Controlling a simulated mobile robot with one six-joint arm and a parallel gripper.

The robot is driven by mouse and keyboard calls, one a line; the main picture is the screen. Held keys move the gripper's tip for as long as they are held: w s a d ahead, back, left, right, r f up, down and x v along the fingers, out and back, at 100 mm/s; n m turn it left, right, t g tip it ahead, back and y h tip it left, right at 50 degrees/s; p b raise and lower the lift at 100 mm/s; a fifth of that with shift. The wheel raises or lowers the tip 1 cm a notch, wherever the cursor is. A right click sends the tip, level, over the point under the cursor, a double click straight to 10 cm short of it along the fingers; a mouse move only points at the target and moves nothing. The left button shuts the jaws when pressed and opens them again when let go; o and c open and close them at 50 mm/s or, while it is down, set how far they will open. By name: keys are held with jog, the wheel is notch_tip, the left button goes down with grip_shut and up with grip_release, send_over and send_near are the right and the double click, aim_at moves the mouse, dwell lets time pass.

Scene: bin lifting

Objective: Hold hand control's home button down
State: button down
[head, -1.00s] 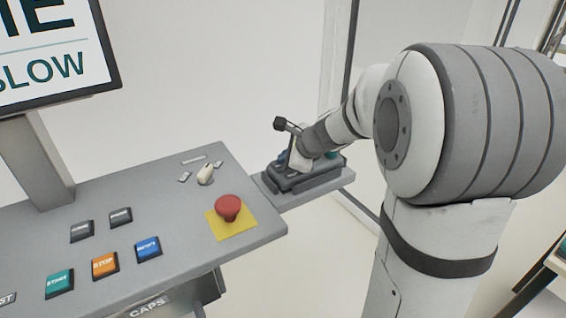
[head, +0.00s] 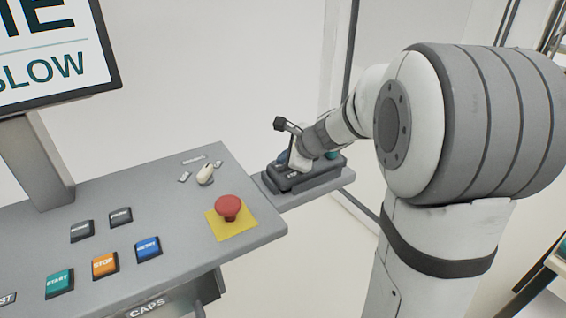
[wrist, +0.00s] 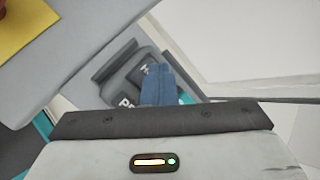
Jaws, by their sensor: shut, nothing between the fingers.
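The hand control (head: 312,178) is a dark grey block on a grey side shelf (head: 345,176), right of the console in the head view. In the wrist view two dark buttons show on the hand control (wrist: 115,76). The upper button (wrist: 141,74) has white lettering starting like an "H", mostly covered by my fingers. The lower button (wrist: 123,100) shows "PR", the rest hidden. My gripper (wrist: 157,70) is shut and empty, its blue fingertips over the upper button. I cannot tell whether they touch or press it. In the head view my gripper (head: 284,159) points down at the hand control.
A red mushroom button (head: 229,207) on a yellow plate sits at the console's right end. A cream selector knob (head: 206,173) stands behind it. Green, orange and blue buttons line the console (head: 190,235). A screen (head: 55,52) stands at upper left.

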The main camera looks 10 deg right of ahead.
dwell(0.3)
jog(key=shift+r+p, duration=0.8)
jog(key=shift+r, duration=0.25)
notch_tip(320, 180, up, 5)
jog(key=p, duration=0.4)
